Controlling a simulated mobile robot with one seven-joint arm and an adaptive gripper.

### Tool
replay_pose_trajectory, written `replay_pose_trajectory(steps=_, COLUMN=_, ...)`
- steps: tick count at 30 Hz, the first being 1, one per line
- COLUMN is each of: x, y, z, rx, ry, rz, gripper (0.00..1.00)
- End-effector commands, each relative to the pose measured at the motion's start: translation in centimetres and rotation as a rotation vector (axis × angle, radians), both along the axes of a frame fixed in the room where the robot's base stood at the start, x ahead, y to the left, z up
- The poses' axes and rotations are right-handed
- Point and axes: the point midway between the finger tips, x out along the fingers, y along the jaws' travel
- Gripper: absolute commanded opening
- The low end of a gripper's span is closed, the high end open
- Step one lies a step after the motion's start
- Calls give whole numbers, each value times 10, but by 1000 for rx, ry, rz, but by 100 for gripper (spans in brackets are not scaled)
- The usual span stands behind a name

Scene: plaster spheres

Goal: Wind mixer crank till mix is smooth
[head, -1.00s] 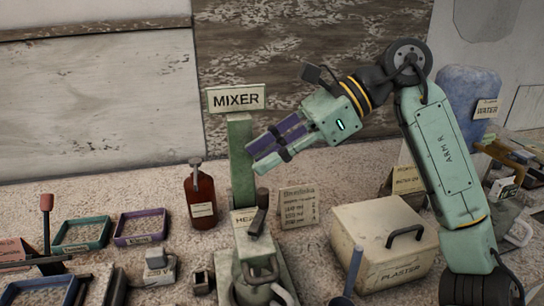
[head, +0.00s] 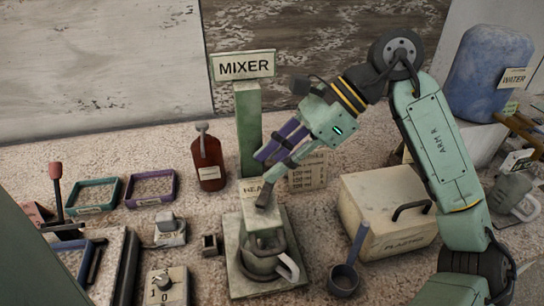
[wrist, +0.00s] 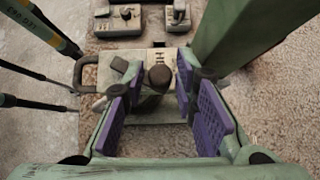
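The mixer has a green column (head: 248,125) under a MIXER sign (head: 244,66) and a pale head block (head: 254,189). A dark crank handle (head: 265,194) stands on the head; its round knob (wrist: 160,77) shows in the wrist view. A pot (head: 261,257) with a pale handle sits under the head on the base plate (head: 242,283). The mix inside cannot be seen. My gripper (head: 266,164) points down and left, just above the crank. In the wrist view its purple-padded fingers are open, with the knob showing between them, apart from both pads.
A red-brown bottle (head: 209,161) stands left of the column. A plaster box (head: 388,212) and a blue scoop (head: 347,271) are to the right. A small card (head: 308,172) stands behind my gripper. Trays (head: 150,188) and a switch box (head: 170,230) lie left.

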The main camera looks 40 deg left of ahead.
Motion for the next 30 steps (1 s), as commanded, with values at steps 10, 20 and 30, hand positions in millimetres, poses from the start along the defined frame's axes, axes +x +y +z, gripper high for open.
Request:
replay_pose_trajectory(steps=10, x=-6, y=5, z=-8, rx=0, ry=0, rz=0, gripper=26)
replay_pose_trajectory(steps=20, x=-6, y=5, z=-7, rx=1, ry=0, rz=1, gripper=10)
replay_pose_trajectory(steps=30, x=-6, y=5, z=-8, rx=-1, ry=0, rz=5, gripper=0)
